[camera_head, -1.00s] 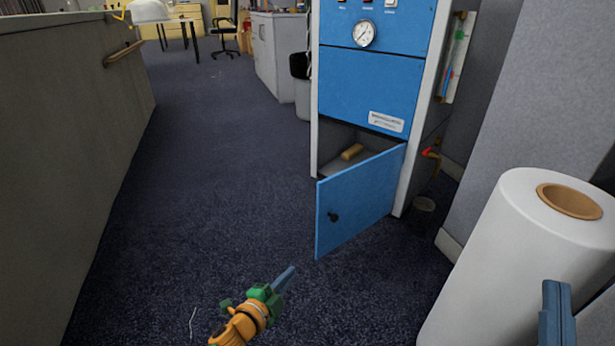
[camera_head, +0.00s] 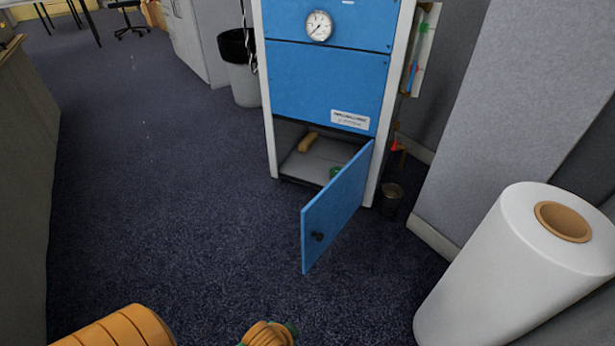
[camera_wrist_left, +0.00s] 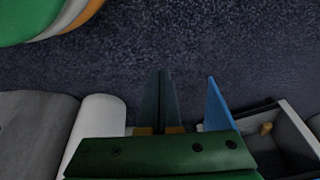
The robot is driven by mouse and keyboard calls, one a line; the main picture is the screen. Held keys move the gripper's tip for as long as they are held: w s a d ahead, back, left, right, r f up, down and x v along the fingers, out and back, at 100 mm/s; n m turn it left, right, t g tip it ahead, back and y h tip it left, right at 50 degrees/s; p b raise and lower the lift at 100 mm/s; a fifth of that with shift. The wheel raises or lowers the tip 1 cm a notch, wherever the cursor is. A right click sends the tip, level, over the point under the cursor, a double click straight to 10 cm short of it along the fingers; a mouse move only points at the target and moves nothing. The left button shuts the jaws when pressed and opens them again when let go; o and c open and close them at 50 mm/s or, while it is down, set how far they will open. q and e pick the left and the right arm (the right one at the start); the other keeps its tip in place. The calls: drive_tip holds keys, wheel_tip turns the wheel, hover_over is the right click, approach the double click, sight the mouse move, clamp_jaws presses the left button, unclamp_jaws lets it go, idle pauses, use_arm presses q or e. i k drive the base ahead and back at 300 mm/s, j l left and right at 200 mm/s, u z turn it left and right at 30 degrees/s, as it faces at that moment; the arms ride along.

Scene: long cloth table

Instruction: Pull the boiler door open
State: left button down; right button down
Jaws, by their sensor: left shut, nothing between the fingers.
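The blue boiler (camera_head: 325,85) stands upright in the head view. Its lower door (camera_head: 335,215) stands well open, swung outward on its right-hand edge, with a small black knob (camera_head: 317,236). Behind it the compartment shows a tan piece and a partly hidden green thing. My left wrist (camera_head: 268,333) shows at the bottom edge, below the door; its fingers are out of that view. In the left wrist view the left gripper (camera_wrist_left: 163,75) is shut and empty, with the blue door (camera_wrist_left: 217,108) apart from it on the right. My right gripper is not in view.
A large white roll (camera_head: 505,275) stands at right, near a grey partition (camera_head: 480,110). A small dark cup (camera_head: 390,197) is beside the boiler's right side. A bin (camera_head: 242,75) stands behind left. Carpet at left and in front of the door is clear.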

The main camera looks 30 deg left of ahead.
sight(325, 217)
drive_tip(key=i+j+z, duration=0.1)
drive_tip(key=j+z, duration=0.35)
drive_tip(key=j, duration=0.65)
drive_tip(key=j+z, duration=0.45)
drive_tip(key=j, duration=0.6)
drive_tip(key=k, duration=0.05)
